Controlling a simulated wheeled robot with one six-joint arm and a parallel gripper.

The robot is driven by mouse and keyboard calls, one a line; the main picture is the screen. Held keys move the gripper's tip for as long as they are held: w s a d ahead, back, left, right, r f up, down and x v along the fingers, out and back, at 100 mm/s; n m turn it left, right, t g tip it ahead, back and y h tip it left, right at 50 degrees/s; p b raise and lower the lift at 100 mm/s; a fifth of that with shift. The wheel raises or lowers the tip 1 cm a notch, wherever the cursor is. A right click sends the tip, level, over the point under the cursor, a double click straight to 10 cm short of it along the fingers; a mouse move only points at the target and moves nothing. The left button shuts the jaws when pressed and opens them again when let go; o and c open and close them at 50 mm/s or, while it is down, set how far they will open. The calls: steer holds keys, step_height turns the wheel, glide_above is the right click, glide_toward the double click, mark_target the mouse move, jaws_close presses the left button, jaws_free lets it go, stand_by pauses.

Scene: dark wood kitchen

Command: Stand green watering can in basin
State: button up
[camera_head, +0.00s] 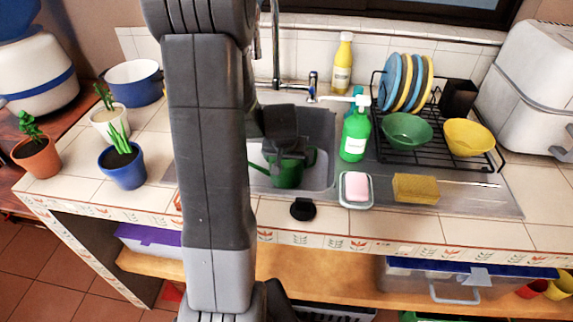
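The green watering can (287,172) is in the sink basin (322,130), upright as far as I can see, with its spout towards the left. My gripper (286,147) is over the basin, pointing down at the top of the can. It overlaps the can's upper part in the picture. Its fingertips are too dark and small to tell whether they hold the can or are apart from it. My arm hides the left part of the basin. I cannot tell whether the can's base touches the basin floor.
A green soap bottle (355,135), pink soap in a dish (356,189) and a yellow sponge (416,188) stand right of the basin. A dish rack (490,160) holds plates and bowls. A black drain plug (302,209) lies in front. Potted plants, including a blue pot (123,170), stand left.

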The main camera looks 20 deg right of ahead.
mark_target(284, 162)
steer(key=shift+f, duration=1.2)
steer(key=shift+f+b, duration=0.2)
steer(key=shift+b, duration=0.1)
steer(key=o, duration=1.4)
steer(key=shift+r, duration=0.5)
steer(key=p+v, duration=0.1)
steer(key=v, duration=1)
steer(key=shift+s+a+r, duration=0.1)
steer(key=shift+s+r, duration=0.05)
